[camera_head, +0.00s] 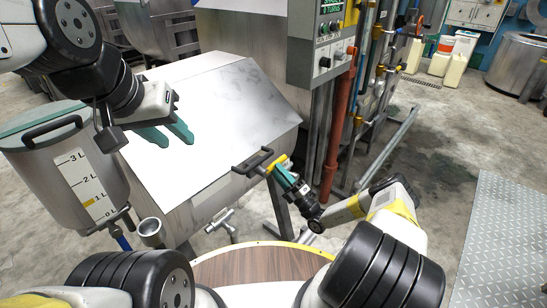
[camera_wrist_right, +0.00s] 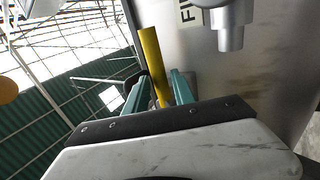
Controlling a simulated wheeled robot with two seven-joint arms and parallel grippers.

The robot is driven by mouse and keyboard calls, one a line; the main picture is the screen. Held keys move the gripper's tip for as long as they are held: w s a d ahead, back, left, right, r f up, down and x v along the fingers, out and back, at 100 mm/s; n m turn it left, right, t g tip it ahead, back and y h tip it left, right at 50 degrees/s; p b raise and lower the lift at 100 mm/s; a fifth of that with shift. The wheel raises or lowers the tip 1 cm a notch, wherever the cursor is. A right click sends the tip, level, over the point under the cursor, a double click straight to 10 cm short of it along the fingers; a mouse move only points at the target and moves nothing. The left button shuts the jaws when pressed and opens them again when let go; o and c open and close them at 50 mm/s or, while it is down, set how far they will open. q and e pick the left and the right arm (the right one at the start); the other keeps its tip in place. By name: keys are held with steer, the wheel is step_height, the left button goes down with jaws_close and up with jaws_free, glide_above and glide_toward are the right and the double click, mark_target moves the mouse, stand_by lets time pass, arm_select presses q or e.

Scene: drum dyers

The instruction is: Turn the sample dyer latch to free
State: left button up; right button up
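The sample dyer (camera_head: 215,120) is a steel box with a sloping lid in the middle of the head view. Its yellow latch lever (camera_head: 278,162) is at the right edge, beside a dark loop handle (camera_head: 253,160). My right gripper (camera_head: 282,172) is at the lever. In the right wrist view the yellow lever (camera_wrist_right: 152,60) stands between its two teal fingers (camera_wrist_right: 160,85), with a narrow gap visible, so it looks open around the lever. My left gripper (camera_head: 170,130) is open and empty above the lid's left part.
A steel vessel with a litre scale (camera_head: 95,185) stands at the left. A control panel (camera_head: 322,40) and a red pipe (camera_head: 338,130) rise behind the latch. A round wooden top (camera_head: 240,265) lies in front.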

steer(key=v, duration=0.7)
stand_by(0.3)
